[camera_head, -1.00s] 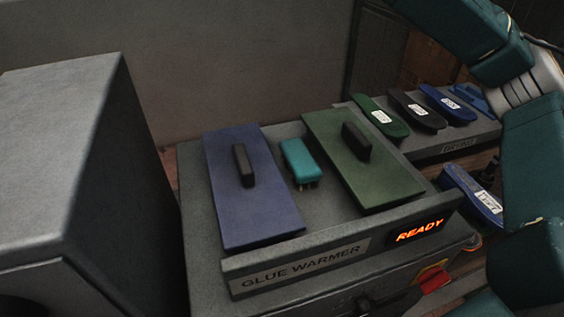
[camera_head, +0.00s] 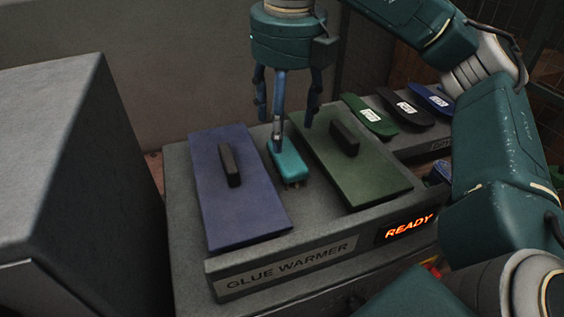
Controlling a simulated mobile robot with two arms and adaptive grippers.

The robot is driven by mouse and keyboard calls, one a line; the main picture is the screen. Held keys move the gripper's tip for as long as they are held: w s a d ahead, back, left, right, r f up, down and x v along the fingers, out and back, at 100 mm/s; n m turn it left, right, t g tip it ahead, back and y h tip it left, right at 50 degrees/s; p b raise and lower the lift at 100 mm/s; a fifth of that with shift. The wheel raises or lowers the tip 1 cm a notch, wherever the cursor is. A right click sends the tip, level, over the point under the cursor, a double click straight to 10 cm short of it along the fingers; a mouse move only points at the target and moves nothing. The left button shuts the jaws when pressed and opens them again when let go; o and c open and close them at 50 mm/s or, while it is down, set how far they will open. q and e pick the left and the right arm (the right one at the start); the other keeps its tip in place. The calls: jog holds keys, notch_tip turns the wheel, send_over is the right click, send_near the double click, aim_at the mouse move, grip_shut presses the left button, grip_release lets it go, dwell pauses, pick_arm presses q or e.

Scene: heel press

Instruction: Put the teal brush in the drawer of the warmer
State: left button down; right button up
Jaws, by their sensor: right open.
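The teal brush (camera_head: 288,165) lies on top of the grey glue warmer (camera_head: 225,268), between a blue lid and a green lid. My right gripper (camera_head: 282,130) is open and points down from above, over the far end of the brush. One finger overlaps the brush's far end in the picture; I cannot tell whether it touches. The warmer's front carries a GLUE WARMER label and a lit READY sign (camera_head: 409,227). Its drawer is not clearly visible. My left gripper is not in view.
The blue lid (camera_head: 215,200) and the green lid (camera_head: 375,182), each with a black handle, flank the brush closely. A large grey box (camera_head: 60,150) stands at the left. Several labelled soles, including a green one (camera_head: 362,112), lie on a rack at the back right.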

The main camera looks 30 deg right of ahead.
aim_at(281, 155)
jog(key=f, duration=0.4)
jog(key=shift+w+b, duration=0.25)
jog(key=shift+b, duration=0.05)
jog(key=shift+d+f, duration=0.1)
jog(key=shift+f, duration=0.4)
jog(key=shift+w+d+f+p, duration=0.1)
jog(key=shift+f+p, duration=0.15)
jog(key=shift+f, duration=0.5)
jog(key=shift+w+a+f+p, duration=0.1)
jog(key=shift+f+p, duration=0.15)
jog(key=shift+f, duration=0.45)
jog(key=shift+w+d+f+p, duration=0.1)
jog(key=shift+f+p, duration=0.15)
jog(key=shift+f, duration=0.5)
jog(key=c, duration=1)
jog(key=shift+r, duration=0.1)
jog(key=shift+r, duration=0.6)
notch_tip(281, 155, up, 5)
jog(key=shift+f+b, duration=0.1)
jog(key=shift+b, duration=0.25)
notch_tip(281, 155, up, 14)
jog(key=p, duration=0.3)
